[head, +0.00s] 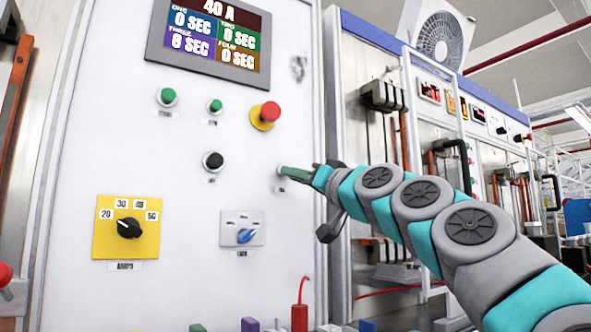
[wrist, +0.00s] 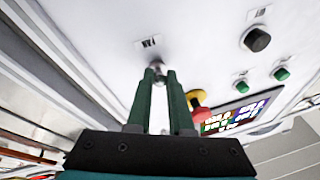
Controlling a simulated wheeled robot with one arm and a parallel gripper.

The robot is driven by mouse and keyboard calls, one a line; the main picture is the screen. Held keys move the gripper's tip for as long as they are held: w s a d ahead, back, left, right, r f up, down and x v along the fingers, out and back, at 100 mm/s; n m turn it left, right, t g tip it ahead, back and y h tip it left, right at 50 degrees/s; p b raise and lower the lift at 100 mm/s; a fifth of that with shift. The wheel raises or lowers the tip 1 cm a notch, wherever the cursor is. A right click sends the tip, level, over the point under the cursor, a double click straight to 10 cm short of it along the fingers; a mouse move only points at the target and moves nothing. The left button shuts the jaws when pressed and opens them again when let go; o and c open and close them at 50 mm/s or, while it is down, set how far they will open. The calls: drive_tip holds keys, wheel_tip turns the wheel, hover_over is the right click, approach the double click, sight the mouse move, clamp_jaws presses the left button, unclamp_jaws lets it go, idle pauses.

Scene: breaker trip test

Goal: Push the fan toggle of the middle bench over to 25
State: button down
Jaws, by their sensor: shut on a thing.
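The fan toggle (wrist: 157,65) is a small metal stub on the white panel. In the wrist view it sits between the tips of my two green fingers, next to a small upside-down label (wrist: 148,42) that appears to read FAN. My gripper (wrist: 158,74) is shut on it. In the head view my gripper (head: 284,171) reaches the panel from the right, and its fingers mostly hide the toggle. A small label (head: 280,190) shows just below. I cannot tell which way the toggle is tilted, and no 25 mark shows beside it.
A red mushroom button (head: 270,111) is above my gripper. A blue-knobbed selector (head: 246,235) and a yellow dial plate (head: 104,243) are lower left. A black button (head: 213,160) is to the left. A display (head: 212,37) reads 40 A. Other benches (head: 376,95) stand behind my arm.

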drive_tip(key=shift+d+r+m+g+h+p, duration=0.15)
drive_tip(key=shift+r+g+h+p, duration=0.3)
drive_tip(key=shift+g+h+p, duration=0.1)
drive_tip(key=shift+d+r+m+g+h+p, duration=0.1)
drive_tip(key=shift+r+m+g+h+p, duration=0.05)
drive_tip(key=shift+r+g+h+p, duration=0.35)
drive_tip(key=shift+a+f+g+h, duration=0.1)
drive_tip(key=shift+f+g+h, duration=0.05)
drive_tip(key=shift+g+h, duration=0.1)
drive_tip(key=c, duration=0.8)
unclamp_jaws()
drive_tip(key=shift+s, duration=0.1)
drive_tip(key=shift+c, duration=0.2)
drive_tip(key=b+v, duration=0.1)
drive_tip(key=v, duration=0.6)
drive_tip(key=shift+s+d+b, duration=0.25)
drive_tip(key=shift+s+b, duration=0.05)
drive_tip(key=shift+b, duration=0.05)
